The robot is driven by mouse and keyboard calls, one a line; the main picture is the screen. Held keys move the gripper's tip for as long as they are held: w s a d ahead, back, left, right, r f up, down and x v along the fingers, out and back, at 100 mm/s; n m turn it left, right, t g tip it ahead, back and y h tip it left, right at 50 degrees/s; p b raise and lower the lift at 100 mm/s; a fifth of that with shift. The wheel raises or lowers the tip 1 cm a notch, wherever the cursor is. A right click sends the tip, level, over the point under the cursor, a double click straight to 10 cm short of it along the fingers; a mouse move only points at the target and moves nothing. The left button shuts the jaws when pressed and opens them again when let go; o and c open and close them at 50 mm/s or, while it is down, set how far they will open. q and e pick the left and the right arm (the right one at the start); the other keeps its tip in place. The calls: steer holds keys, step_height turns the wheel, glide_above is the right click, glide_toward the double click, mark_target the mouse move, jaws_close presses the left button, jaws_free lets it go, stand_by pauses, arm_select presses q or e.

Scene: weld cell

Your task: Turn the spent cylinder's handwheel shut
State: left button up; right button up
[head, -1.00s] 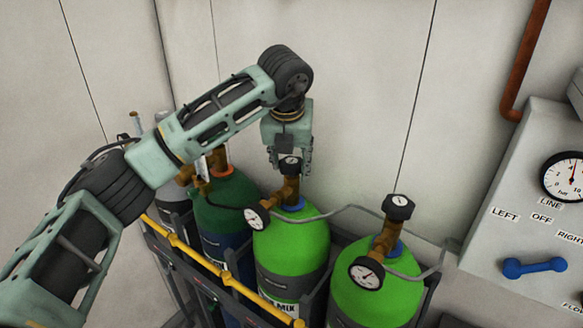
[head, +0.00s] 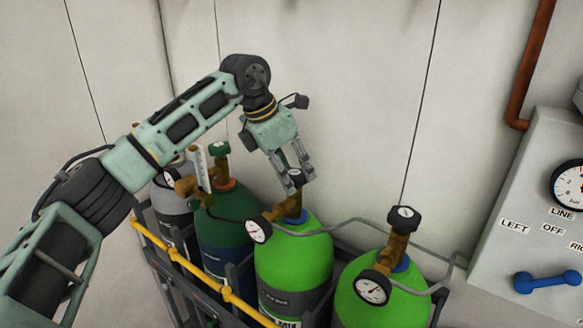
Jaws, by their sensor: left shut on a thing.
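My left gripper (head: 295,178) points down and is shut on the black handwheel (head: 296,177) on top of a bright green cylinder (head: 292,256) in the middle of the rack. Its fingers hide much of the wheel's rim. A brass valve (head: 285,207) and a round pressure gauge (head: 258,230) sit just below the wheel. A second bright green cylinder (head: 385,290) stands to the right with its own black handwheel (head: 403,218) and gauge (head: 372,287), clear of the gripper. I cannot tell from this view which cylinder is spent. My right gripper is not in view.
A dark green cylinder (head: 227,228) and a grey one (head: 171,208) stand to the left. A yellow rail (head: 190,262) runs along the rack front. Grey hoses lead to a wall panel (head: 505,245) with a blue lever (head: 547,282) at the right.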

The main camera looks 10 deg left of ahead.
arm_select(q)
steer(key=m+p, duration=0.1)
steer(key=m, duration=0.1)
steer(key=m+g+p, duration=0.1)
steer(key=m+p, duration=0.1)
steer(key=shift+w+a+r+g+h, duration=0.1)
steer(key=shift+w+r+g+h, duration=0.1)
steer(key=shift+g+h, duration=0.15)
steer(key=m+g+p, duration=0.1)
steer(key=m, duration=0.2)
steer(key=shift+w+f, duration=0.1)
steer(key=shift+w, duration=0.05)
steer(key=shift+w+f+m+g+p, duration=0.1)
steer(key=shift+m+g+p, duration=0.35)
steer(key=shift+m, duration=1.55)
steer(key=o, duration=1.1)
steer(key=shift+w+g, duration=0.15)
steer(key=shift+g, duration=0.15)
steer(key=shift+h, duration=0.25)
